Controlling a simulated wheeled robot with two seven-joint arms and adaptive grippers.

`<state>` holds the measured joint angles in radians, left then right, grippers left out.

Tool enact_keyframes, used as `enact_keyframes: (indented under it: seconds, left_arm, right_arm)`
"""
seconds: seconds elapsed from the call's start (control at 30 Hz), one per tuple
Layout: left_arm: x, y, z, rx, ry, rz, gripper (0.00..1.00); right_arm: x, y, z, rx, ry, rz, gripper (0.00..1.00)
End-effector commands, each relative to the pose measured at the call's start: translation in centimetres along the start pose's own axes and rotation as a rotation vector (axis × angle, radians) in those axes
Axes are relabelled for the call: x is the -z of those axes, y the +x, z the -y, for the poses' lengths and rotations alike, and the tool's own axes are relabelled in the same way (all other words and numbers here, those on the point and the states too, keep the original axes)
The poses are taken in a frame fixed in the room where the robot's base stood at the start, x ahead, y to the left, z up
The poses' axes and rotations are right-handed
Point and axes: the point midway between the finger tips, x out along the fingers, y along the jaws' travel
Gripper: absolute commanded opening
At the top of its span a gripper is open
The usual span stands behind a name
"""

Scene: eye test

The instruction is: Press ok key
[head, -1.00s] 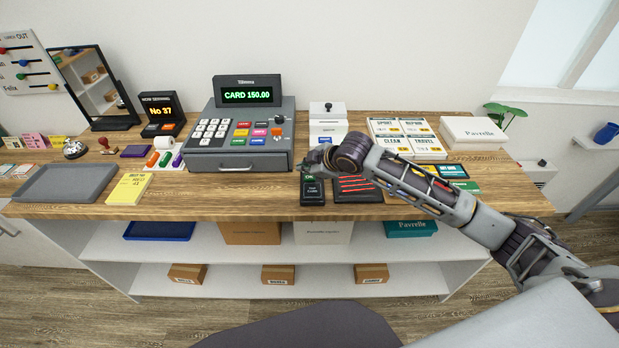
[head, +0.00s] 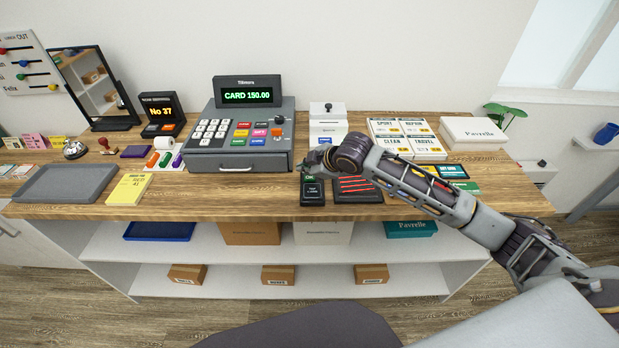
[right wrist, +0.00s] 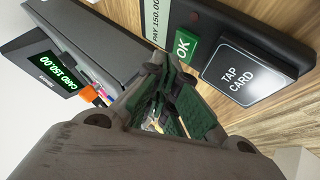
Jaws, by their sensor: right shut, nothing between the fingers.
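The black card terminal (head: 314,199) lies on the counter in front of the register. Its green OK key (head: 309,178) shows in the head view just below my right gripper (head: 309,167). In the right wrist view, the OK key (right wrist: 182,47) sits between a strip reading PAY 150.00 (right wrist: 152,20) and the TAP CARD pad (right wrist: 241,72). My right gripper (right wrist: 158,68) is shut and empty, with its fingertips close beside the OK key. I cannot tell whether they touch it. My left gripper is not in view.
The cash register (head: 240,140) stands left of the terminal, its display (head: 248,95) reading CARD 150.00. A black tray with red stripes (head: 356,188) lies right of the terminal. A white box (head: 327,122) stands behind. Bare counter (head: 220,190) lies to the left.

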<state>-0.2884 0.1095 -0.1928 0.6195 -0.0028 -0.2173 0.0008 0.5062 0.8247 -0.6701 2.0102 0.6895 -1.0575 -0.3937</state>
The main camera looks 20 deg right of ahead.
Motion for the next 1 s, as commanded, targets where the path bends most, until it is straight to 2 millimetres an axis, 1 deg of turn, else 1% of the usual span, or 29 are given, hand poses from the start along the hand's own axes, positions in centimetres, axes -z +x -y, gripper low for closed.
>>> enact_keyframes:
  seconds: [0.23, 0.53, 1.0]
  left_arm:
    - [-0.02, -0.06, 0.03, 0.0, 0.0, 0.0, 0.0]
    - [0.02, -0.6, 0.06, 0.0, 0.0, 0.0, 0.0]
    - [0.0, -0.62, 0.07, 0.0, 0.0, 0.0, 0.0]
  right_arm:
    - [-0.02, 0.03, 0.03, 0.0, 0.0, 0.0, 0.0]
    - [-0.34, 0.45, 0.4, 0.002, 0.0, 0.001, 0.0]
    - [-0.43, 0.58, 0.46, 0.0, 0.0, 0.0, 0.0]
